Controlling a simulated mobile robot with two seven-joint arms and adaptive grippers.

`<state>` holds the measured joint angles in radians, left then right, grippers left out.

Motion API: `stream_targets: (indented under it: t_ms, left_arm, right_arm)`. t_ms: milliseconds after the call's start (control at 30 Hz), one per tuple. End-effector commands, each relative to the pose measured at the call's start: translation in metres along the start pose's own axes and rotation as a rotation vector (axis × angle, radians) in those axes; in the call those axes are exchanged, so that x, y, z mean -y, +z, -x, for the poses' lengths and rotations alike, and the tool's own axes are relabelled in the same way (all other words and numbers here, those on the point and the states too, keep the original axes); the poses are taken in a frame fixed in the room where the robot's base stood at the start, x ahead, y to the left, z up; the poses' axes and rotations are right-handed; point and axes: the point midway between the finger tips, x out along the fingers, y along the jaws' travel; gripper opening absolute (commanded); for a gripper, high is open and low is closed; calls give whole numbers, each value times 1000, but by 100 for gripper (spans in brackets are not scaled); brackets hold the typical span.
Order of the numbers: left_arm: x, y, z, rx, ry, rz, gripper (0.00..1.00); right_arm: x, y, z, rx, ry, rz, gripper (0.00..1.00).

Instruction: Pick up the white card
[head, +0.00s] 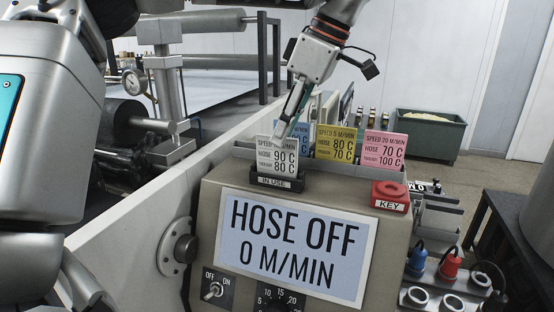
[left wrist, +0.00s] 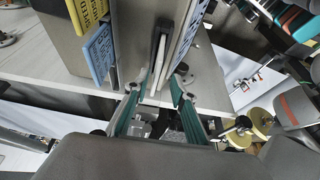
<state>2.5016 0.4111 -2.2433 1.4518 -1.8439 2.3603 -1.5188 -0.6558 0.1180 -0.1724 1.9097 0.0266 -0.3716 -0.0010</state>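The white card (head: 278,155) stands upright in the dark IN USE holder (head: 275,183) on top of the grey console; it reads 90 C and 80 C. My left gripper (head: 289,122) points down from above, with its fingertips at the card's upper edge. In the left wrist view the gripper (left wrist: 158,88) has its two fingers apart. The thin edge of the white card and its dark holder (left wrist: 160,42) lies between and just beyond the tips. I cannot tell whether a finger touches the card. My right gripper is not in view.
Behind the card, a rack (head: 365,166) holds a yellow card (head: 339,142), a pink card (head: 384,147) and a blue card (head: 297,134), close to my gripper. A red KEY block (head: 390,194) sits to the right. The console display (head: 297,245) reads HOSE OFF.

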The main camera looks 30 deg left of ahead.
Motion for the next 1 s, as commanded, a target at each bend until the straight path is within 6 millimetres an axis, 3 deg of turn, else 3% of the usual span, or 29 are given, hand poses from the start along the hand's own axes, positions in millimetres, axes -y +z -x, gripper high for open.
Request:
stream_targets:
  t_ms: [333,667,767,1000]
  left_arm:
    - [-4,0,-45,2,-2,-1,25]
    - [-4,1,-51,0,1,1,25]
    - [-4,1,-51,0,1,1,0]
    - [-4,1,-51,1,1,1,0]
  right_arm:
    - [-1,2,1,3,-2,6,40]
    - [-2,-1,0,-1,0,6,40]
    - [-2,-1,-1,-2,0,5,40]
    - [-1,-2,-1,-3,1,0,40]
